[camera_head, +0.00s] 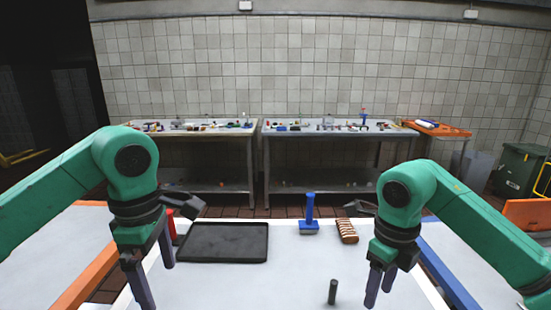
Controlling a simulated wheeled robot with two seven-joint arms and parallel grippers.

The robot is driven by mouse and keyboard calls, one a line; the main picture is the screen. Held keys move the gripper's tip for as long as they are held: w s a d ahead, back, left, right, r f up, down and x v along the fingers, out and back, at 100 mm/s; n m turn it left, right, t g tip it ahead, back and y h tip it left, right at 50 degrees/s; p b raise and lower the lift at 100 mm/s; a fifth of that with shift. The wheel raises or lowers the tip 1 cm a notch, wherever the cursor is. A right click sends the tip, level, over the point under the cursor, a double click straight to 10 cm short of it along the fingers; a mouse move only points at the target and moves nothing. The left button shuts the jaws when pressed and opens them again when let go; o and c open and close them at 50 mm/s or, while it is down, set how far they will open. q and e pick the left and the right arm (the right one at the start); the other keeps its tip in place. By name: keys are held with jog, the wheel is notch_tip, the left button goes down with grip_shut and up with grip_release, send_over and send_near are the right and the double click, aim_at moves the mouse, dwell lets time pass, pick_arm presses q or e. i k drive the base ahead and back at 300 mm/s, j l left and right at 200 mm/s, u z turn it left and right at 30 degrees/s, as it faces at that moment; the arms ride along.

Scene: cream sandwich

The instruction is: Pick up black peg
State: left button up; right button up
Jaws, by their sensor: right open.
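The black peg (332,291) stands upright on the white table (230,285), near its front. It looks like a small dark cylinder. My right gripper (378,290) is open and empty, just right of the peg and apart from it, fingers pointing down. My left gripper (157,285) is at the left side of the table, left of the black tray, with its fingers pointing down and spread apart. Nothing shows between its fingers.
A black tray (224,257) lies left of centre. A blue tool with an upright handle (309,214) and a brown striped sandwich-like item (347,231) are at the back. A red object (171,223) is partly hidden behind my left gripper. The table's middle front is clear.

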aim_at(332, 292)
jog(key=k, duration=1.5)
